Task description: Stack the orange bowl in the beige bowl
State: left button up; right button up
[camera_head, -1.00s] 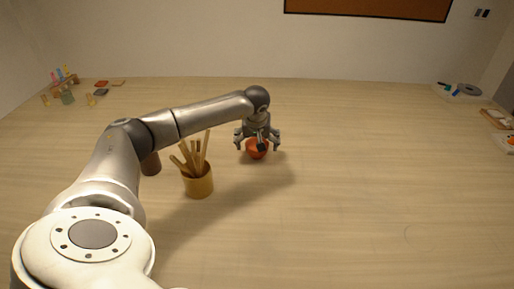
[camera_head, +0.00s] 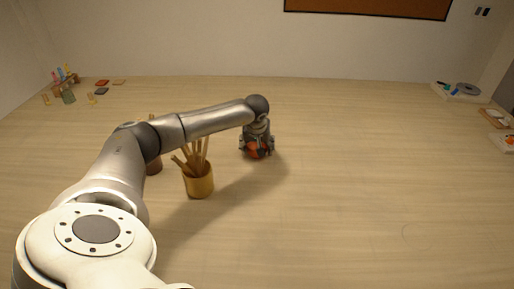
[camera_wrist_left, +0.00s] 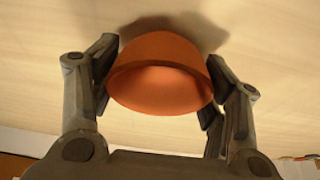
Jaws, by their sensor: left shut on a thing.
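The orange bowl (camera_head: 254,153) is on the table near the middle of the head view. In the left wrist view the orange bowl (camera_wrist_left: 160,75) sits between the fingers, its hollow side partly showing. My left gripper (camera_head: 257,150) is shut on it, with a finger pad against each side in the left wrist view (camera_wrist_left: 160,85). I cannot make out a beige bowl in either view. My right gripper is not in view.
A tan cup (camera_head: 199,186) with several wooden sticks stands close to my left forearm. A brown object (camera_head: 154,164) is partly hidden behind the arm. Small items lie at the far left, and trays (camera_head: 461,92) at the far right. The table's middle right is clear, with a faint curved line.

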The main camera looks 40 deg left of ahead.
aim_at(257, 146)
pick_arm(q)
jog(key=shift+r, duration=0.15)
